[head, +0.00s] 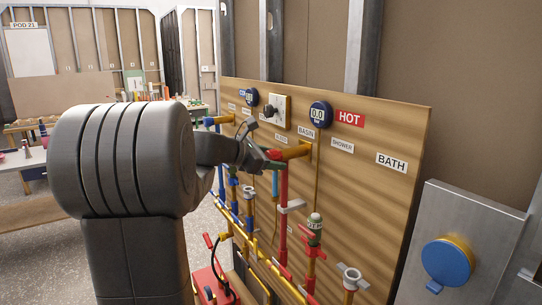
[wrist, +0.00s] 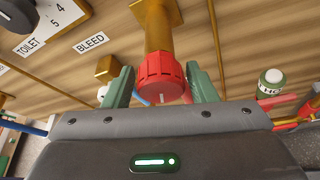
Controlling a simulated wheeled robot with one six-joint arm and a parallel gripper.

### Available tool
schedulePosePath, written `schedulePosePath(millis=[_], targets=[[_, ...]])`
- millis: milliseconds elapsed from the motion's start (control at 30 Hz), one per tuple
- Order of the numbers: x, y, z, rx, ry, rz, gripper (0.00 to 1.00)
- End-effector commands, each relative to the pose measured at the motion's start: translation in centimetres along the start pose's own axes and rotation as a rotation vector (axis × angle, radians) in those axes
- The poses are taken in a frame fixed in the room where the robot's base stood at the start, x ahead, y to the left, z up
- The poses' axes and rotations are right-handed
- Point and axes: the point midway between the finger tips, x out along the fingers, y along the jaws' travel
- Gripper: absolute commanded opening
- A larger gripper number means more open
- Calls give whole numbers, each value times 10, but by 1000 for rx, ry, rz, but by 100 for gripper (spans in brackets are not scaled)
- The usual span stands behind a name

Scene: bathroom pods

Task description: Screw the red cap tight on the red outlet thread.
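The red cap (wrist: 162,78) sits on the end of a brass outlet pipe (wrist: 158,30) that comes out of the wooden board, and it hides the outlet thread. My gripper (wrist: 161,75) has its two green fingers on either side of the cap, with the tips against its sides. A pale mark shows on the cap's face. In the head view, my gripper (head: 264,158) is at the brass outlet (head: 294,152) below the HOT sign, and a little of the red cap (head: 274,154) shows between the fingers.
The board (head: 370,200) carries labels, a round gauge (head: 320,114) and a dial (head: 275,110). Below my gripper stand red and blue pipes, valves and a green-and-white bottle-like part (head: 315,228). A metal panel with a blue cap (head: 446,262) is at the right.

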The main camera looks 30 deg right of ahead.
Motion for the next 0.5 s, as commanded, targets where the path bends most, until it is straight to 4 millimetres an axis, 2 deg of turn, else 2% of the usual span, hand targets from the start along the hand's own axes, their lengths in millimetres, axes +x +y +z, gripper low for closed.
schedulePosePath(millis=[33, 200, 500], targets=[[0, 0, 0, 1, 0, 0, 44], [0, 0, 0, 1, 0, 1, 11], [0, 0, -1, 18, -1, 9, 9]])
